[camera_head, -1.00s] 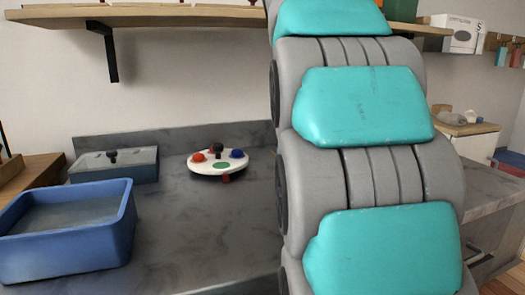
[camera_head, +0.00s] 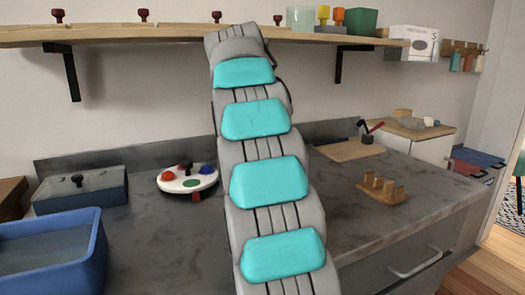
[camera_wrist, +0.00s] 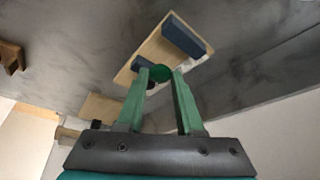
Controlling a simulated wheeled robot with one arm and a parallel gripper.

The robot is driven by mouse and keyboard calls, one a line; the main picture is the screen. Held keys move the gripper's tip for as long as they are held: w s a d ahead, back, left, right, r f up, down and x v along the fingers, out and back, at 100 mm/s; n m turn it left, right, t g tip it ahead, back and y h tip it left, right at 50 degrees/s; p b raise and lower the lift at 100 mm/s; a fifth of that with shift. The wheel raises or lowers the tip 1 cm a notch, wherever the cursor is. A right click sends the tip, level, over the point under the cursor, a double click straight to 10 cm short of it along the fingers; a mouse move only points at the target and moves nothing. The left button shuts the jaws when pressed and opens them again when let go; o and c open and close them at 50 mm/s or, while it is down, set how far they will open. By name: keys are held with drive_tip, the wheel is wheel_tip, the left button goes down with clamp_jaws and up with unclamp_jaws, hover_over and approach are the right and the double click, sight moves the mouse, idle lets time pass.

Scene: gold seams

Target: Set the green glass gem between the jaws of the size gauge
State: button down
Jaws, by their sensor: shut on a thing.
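The green glass gem (camera_wrist: 161,71) is held between the tips of my gripper's green fingers (camera_wrist: 162,76) in the wrist view. Beyond it in that view is a pale wooden board with dark blue blocks (camera_wrist: 152,44), which looks like the size gauge. One blue block shows fully at its upper right; another is partly hidden behind a finger. The gem overlaps the board in the picture; whether it touches is unclear. My gripper, the gem and this gauge do not show in the head view, where my arm covers the middle of the counter.
A round white stand with coloured knobs (camera_head: 190,183), a grey box (camera_head: 85,192) and a blue tub (camera_head: 88,262) are left of my arm. A wooden rack (camera_head: 382,196) and a flat board (camera_head: 340,152) are right. A shelf (camera_head: 150,35) hangs above.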

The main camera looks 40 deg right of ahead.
drive_tip(key=shift+w+d+f, duration=0.1)
drive_tip(key=shift+w, duration=0.25)
wheel_tip(320, 180, down, 4)
drive_tip(key=b, duration=0.3)
drive_tip(key=shift+r, duration=0.3)
drive_tip(key=shift+f, duration=0.15)
drive_tip(key=c, duration=0.8)
unclamp_jaws()
drive_tip(key=shift+c, duration=0.2)
